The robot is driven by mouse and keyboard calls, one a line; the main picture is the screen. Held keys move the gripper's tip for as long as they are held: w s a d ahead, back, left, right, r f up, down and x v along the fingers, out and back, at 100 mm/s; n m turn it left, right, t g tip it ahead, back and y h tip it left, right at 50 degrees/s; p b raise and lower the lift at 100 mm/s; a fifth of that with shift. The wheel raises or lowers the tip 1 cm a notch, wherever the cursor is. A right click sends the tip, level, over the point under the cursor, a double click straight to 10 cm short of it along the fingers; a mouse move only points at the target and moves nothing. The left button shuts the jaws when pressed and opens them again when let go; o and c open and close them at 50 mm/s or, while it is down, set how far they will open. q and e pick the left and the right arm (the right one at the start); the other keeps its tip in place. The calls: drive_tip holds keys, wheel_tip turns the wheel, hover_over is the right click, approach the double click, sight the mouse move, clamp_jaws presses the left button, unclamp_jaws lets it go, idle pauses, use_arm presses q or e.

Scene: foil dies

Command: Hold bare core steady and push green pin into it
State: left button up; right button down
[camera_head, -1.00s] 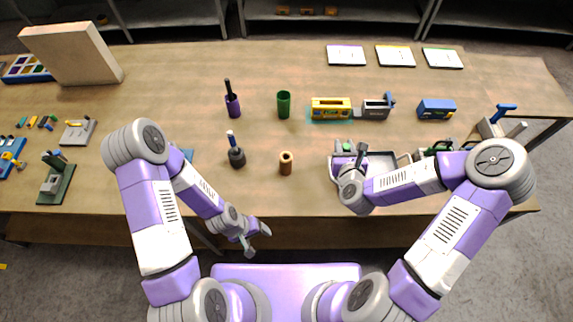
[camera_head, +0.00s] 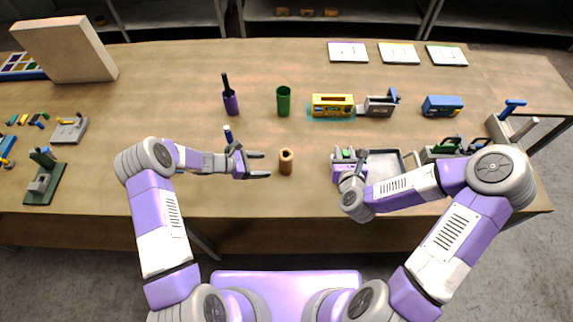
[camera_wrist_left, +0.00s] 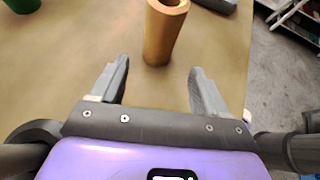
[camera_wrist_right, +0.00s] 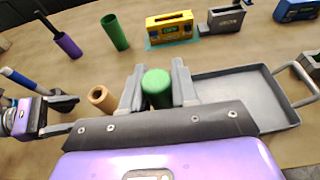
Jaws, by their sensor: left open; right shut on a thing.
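The bare core (camera_head: 286,162) is a tan-brown hollow cylinder standing upright on the table. My left gripper (camera_head: 265,165) is open just left of it, fingers pointing at it. In the left wrist view the core (camera_wrist_left: 163,38) stands just beyond and between the open fingertips, apart from them.
A green cup (camera_head: 284,101) and a purple holder (camera_head: 231,103) stand behind the core. A yellow block (camera_head: 332,105) and a grey fixture (camera_head: 378,105) are at the back right. A blue-handled tool (camera_head: 228,134) is partly hidden behind my left gripper.

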sight(281, 165)
use_arm(q)
drive_tip(key=shift+w+d+f, duration=0.2)
drive_tip(key=shift+d+f, duration=0.05)
drive_tip(key=shift+d, duration=0.2)
use_arm(e)
drive_tip(key=shift+f, duration=0.2)
use_arm(q)
drive_tip(key=b+x, duration=0.4)
drive_tip(key=x, duration=0.4)
drive_tip(key=shift+a+b, duration=0.1)
drive_tip(key=shift+b, duration=0.2)
use_arm(e)
wheel_tip(281, 165, down, 4)
drive_tip(key=shift+f, duration=0.15)
use_arm(q)
drive_tip(key=shift+w+d+f+b, duration=0.15)
drive_tip(key=shift+d+b, duration=0.15)
drive_tip(key=shift+d, duration=0.15)
use_arm(e)
drive_tip(key=shift+f, duration=0.3)
use_arm(q)
drive_tip(key=c, duration=0.7)
